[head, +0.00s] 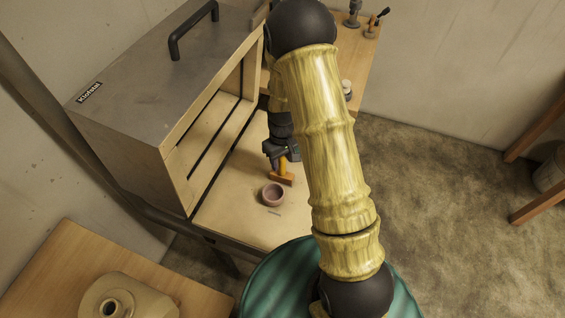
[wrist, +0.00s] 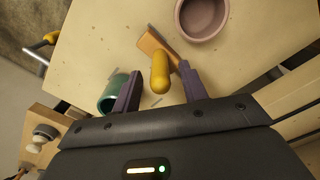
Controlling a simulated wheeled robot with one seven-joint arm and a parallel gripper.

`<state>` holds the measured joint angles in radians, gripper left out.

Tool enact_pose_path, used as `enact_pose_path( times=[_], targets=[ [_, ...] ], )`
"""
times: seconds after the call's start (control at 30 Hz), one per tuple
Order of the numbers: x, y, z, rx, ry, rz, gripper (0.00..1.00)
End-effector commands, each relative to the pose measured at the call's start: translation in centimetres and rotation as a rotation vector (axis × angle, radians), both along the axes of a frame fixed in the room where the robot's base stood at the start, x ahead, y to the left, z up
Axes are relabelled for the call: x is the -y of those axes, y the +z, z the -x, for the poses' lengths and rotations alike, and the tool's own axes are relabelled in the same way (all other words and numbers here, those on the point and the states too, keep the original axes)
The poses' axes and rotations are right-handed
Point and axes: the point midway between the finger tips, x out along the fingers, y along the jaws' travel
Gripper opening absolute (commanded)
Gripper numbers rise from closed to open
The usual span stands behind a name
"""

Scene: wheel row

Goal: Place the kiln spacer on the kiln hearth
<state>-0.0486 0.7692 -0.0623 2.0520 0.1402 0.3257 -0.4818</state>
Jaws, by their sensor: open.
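The kiln hearth (head: 230,212) appears to be the pale slab at the foot of the open grey kiln. I cannot tell for sure which piece is the kiln spacer. An orange piece with a rounded yellow handle (wrist: 160,74) lies on the slab; it also shows in the head view (head: 284,179). My gripper (head: 280,155) is over this piece. In the wrist view my gripper (wrist: 160,88) is open, its fingers on either side of the handle. Contact is not clear. A hollow pinkish round piece (head: 273,194) stands beside the orange piece and also shows in the wrist view (wrist: 202,16).
The kiln (head: 150,90) has a black handle on top and slatted shelves inside. A teal hollow cylinder (wrist: 112,94) is near the left finger. A small grey stick (head: 275,211) lies by the pinkish piece. A wooden table (head: 50,275) stands at lower left.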

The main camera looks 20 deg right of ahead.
Motion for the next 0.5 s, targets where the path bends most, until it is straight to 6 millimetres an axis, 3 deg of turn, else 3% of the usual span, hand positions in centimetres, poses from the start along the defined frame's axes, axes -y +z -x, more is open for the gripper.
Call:
enact_pose_path(
  times=[0.5],
  targets=[
    [0.0,8.6,-0.1,0.005,-0.001,0.000,0.43]
  ],
)
